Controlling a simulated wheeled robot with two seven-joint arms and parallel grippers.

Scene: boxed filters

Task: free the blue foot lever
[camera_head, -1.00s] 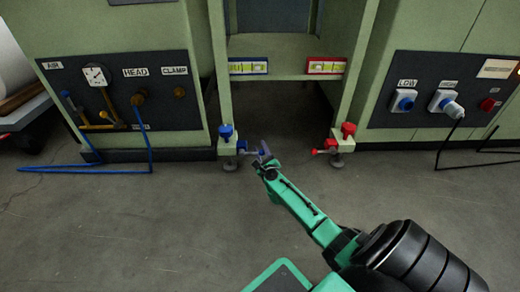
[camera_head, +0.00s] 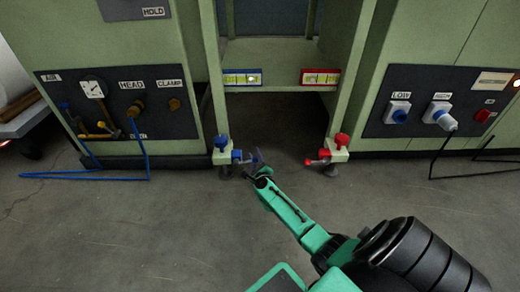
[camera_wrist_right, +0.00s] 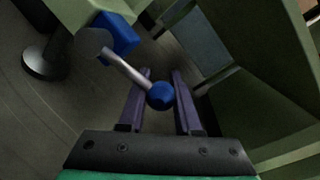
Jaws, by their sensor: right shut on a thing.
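The blue foot lever is a grey rod (camera_wrist_right: 125,65) with a blue ball (camera_wrist_right: 160,95) at its end. My right gripper (camera_head: 257,160) reaches that foot from the lower right. In the right wrist view its two purple-grey fingers (camera_wrist_right: 160,102) are on either side of the ball and shut on it. My left gripper is not in view.
A matching red lever (camera_head: 317,161) and red knob (camera_head: 341,140) are on the right foot. A blue hose (camera_head: 140,150) lies at left. The floor in front is clear.

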